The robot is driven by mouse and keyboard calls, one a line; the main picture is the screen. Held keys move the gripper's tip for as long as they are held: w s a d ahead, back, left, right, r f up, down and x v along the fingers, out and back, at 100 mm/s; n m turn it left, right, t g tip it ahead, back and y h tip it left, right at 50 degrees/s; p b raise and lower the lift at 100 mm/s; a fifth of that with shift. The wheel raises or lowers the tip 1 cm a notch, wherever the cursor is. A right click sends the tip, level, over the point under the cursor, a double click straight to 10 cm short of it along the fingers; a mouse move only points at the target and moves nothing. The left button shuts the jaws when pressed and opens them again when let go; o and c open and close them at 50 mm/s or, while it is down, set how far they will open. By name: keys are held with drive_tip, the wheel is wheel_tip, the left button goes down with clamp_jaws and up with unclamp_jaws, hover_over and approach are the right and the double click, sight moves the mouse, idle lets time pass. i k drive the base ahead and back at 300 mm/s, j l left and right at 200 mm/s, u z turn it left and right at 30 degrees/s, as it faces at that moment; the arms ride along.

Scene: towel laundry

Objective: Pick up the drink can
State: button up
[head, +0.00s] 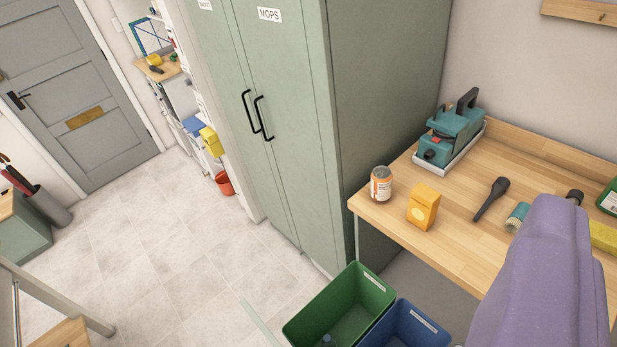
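A short cylindrical can (381,185), with a grey top and an orange and white label, stands upright near the left front corner of the wooden worktop (455,232). It is the only thing in view that looks like a drink can. An orange-yellow box (423,206) stands just to its right and a little nearer, without hiding it. My gripper's fingers are not in view, and nothing touches the can.
A teal machine (453,137) sits on a tray behind the can. A black nozzle (491,198) lies right. A large purple shape (545,270) hides the worktop's right part. Green (340,305) and blue (408,325) bins stand below.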

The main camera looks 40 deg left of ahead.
sight(382, 176)
drive_tip(key=u, duration=0.6)
drive_tip(key=j+z, duration=0.1)
drive_tip(key=j, duration=0.4)
drive_tip(key=i+j+z, duration=0.25)
drive_tip(key=j+z, duration=0.15)
drive_tip(key=j, duration=0.45)
drive_tip(key=i+j+z, duration=0.1)
drive_tip(key=j+z, duration=0.25)
drive_tip(key=j, duration=0.5)
drive_tip(key=j+z, duration=0.4)
drive_tip(key=j, duration=0.55)
drive_tip(key=i+j+z, duration=0.1)
drive_tip(key=i+j, duration=0.15)
drive_tip(key=i+j+z, duration=0.15)
drive_tip(key=j, duration=0.3)
drive_tip(key=i+j+z, duration=0.1)
drive_tip(key=i+j, duration=0.2)
drive_tip(key=i+j+z, duration=0.15)
drive_tip(key=j, duration=0.4)
drive_tip(key=i, duration=0.05)
